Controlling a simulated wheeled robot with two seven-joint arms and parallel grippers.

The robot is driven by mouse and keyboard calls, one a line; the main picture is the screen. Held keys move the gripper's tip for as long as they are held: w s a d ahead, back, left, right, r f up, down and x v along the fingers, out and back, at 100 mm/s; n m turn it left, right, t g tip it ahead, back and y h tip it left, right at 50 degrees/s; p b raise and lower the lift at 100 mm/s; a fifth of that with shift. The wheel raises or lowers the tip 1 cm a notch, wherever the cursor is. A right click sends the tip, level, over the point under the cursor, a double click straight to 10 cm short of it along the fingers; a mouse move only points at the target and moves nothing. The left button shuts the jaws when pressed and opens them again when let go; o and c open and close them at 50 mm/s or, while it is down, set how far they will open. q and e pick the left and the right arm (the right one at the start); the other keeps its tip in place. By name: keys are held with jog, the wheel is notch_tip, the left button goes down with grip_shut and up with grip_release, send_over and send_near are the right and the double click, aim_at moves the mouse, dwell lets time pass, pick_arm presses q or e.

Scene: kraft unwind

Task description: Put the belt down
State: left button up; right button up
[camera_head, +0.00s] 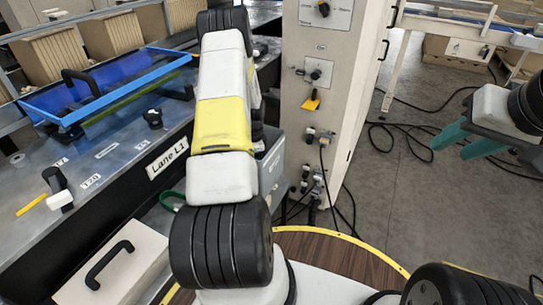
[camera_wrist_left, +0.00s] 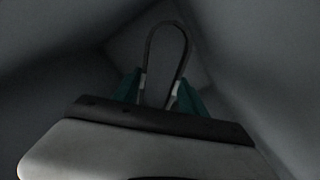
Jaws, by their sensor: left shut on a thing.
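My left gripper (camera_wrist_left: 159,84) shows in the left wrist view with its teal fingers either side of a thin dark loop, the belt (camera_wrist_left: 150,42). It is shut on the belt, which arches up beyond the fingertips. Dim grey surfaces surround it closely, and what lies under the belt is too dark to tell. My right gripper (camera_head: 451,150) is at the right of the head view, teal fingers apart, open and empty above the floor.
The metal bench (camera_head: 120,150) labelled Lane L1 lies left, with a blue roll in a blue frame (camera_head: 45,118), a yellow-handled tool (camera_head: 32,204) and a black knob (camera_head: 153,118). A pale cabinet (camera_head: 325,45) stands centre. Black cables (camera_head: 400,126) lie on the floor at right.

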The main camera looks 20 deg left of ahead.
pick_arm(q)
jog(key=shift+f, duration=2.9)
jog(key=o, duration=1.4)
jog(key=shift+f, duration=0.1)
notch_tip(320, 180, up, 12)
jog(key=shift+r, duration=0.15)
